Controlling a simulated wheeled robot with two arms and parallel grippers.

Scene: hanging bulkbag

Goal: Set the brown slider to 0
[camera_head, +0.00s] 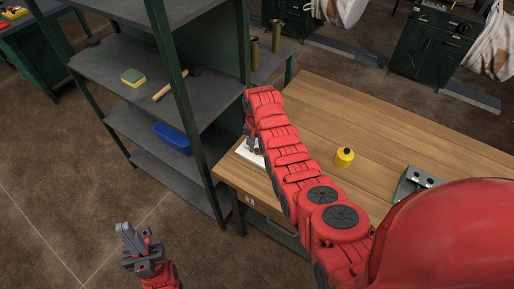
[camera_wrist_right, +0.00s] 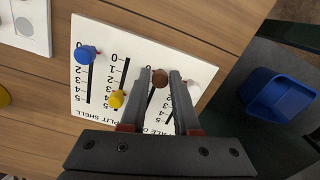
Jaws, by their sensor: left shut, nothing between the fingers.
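The brown slider (camera_wrist_right: 159,78) is a round knob on a white panel (camera_wrist_right: 108,41) with several numbered slots. It sits near the upper end of its slot in the right wrist view, by the 0 end. My right gripper (camera_wrist_right: 161,76) has one finger on each side of the brown knob, and the knob fills the gap between the fingertips. In the head view my right arm hides most of the panel (camera_head: 247,153). My left gripper (camera_head: 126,232) is shut and empty, low at the left, away from the bench.
Beside the brown slider are blue (camera_wrist_right: 85,54), yellow (camera_wrist_right: 117,99) and white (camera_wrist_right: 194,87) knobs. The panel lies on a wooden bench (camera_head: 330,110). A grey shelf (camera_head: 125,65) stands left of it, with a blue bin (camera_head: 172,137). A yellow object (camera_head: 344,156) stands on the bench.

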